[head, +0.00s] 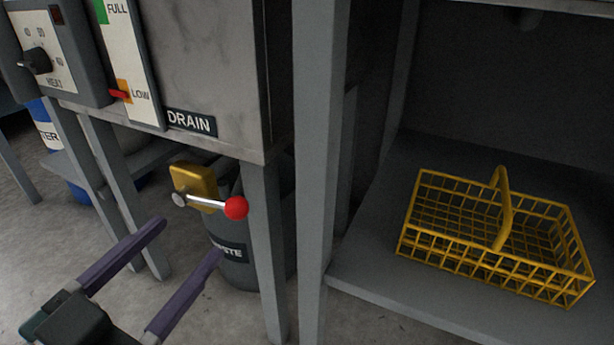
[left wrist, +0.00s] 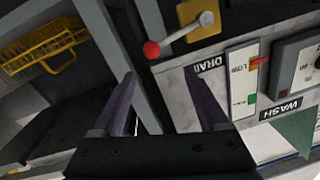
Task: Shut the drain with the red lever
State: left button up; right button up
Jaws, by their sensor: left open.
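The drain lever (head: 208,204) is a silver rod with a red ball knob (head: 236,208) on its end. It sticks out from a brass valve block (head: 194,186) below the tank's DRAIN label (head: 190,122), and lies roughly level, pointing right. My left gripper (head: 188,239) is open and empty, its purple fingers apart, below and left of the knob in the head view. In the left wrist view the red knob (left wrist: 151,49) shows just beyond the fingertips (left wrist: 159,73), with the brass valve (left wrist: 197,17) behind it. The fingers appear apart from the lever. My right gripper is in neither view.
A grey WASTE drum (head: 236,268) stands under the valve. Grey posts (head: 318,150) stand right of the lever. A yellow wire basket (head: 495,240) sits on a shelf further right. A heat dial (head: 37,61) and a level gauge (head: 130,60) are above left.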

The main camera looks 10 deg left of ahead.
aim_at(227, 213)
pick_arm(q)
jog(key=b+x, duration=0.1)
jog(key=x, duration=0.2)
jog(key=f+b+x, duration=0.1)
jog(key=x, duration=0.2)
jog(key=b+x, duration=0.2)
jog(key=x, duration=0.1)
jog(key=shift+w+d+f, duration=0.15)
jog(key=shift+d, duration=0.25)
jog(key=shift+w, duration=0.25)
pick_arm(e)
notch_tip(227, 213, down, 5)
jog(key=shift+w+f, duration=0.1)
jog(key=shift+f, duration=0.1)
pick_arm(q)
jog(key=c, duration=1.2)
grip_shut()
